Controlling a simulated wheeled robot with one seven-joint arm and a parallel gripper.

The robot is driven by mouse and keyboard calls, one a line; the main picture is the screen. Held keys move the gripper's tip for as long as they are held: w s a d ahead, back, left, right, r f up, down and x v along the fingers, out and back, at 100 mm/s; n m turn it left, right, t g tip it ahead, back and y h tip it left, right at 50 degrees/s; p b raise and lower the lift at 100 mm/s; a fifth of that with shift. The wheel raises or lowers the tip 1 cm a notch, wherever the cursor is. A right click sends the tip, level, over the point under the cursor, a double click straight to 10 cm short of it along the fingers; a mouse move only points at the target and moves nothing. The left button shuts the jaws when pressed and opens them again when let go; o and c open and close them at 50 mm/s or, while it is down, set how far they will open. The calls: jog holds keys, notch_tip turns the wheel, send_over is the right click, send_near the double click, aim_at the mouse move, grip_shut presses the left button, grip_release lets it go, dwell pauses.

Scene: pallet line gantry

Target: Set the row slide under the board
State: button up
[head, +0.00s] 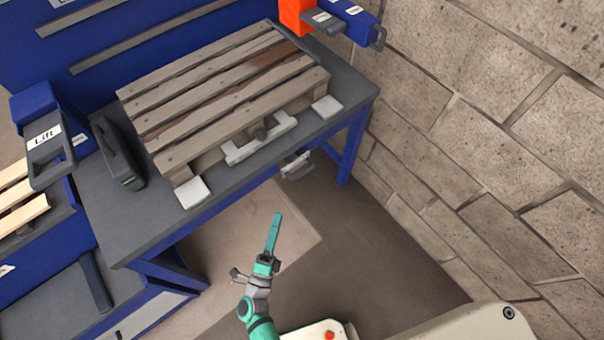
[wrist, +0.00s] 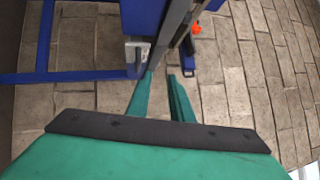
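A wooden pallet with several slats, one of them darker brown, lies on the grey bench top; its front board (head: 245,113) faces me. A pale bar with a dark knob (head: 260,139), which looks like the row slide, sits at the pallet's front edge, near the middle. How far it reaches under the board is hidden. My gripper (head: 277,217) is in front of the bench, apart from the pallet and the bar. In the wrist view its two teal fingers (wrist: 161,76) stand apart with nothing between them.
Pale pads (head: 192,192) lie at the pallet's front corners. A grey handle (head: 297,165) hangs under the bench's front edge. A dark case (head: 119,153) and a blue box marked Lift (head: 48,137) stand left. A brick wall (head: 500,120) bounds the right. Floor before the bench is clear.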

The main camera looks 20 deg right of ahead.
aim_at(301, 173)
jog(key=w+d+m+g+h, duration=0.1)
jog(key=w+d+m, duration=0.2)
jog(key=w+d, duration=0.1)
jog(key=w+d+f+m+g+h, duration=0.1)
jog(key=w+d+m+h, duration=0.1)
jog(key=w+d, duration=0.2)
jog(key=w+d+m+g+h, duration=0.1)
jog(key=w+d+m+g, duration=0.1)
jog(key=w+d, duration=0.3)
jog(key=shift+w+f+m, duration=0.2)
jog(key=shift+w+m, duration=0.2)
jog(key=shift+w, duration=0.05)
jog(key=shift+w+f+m, duration=0.2)
jog(key=shift+w+m, duration=0.2)
jog(key=shift+w, duration=0.05)
grip_shut()
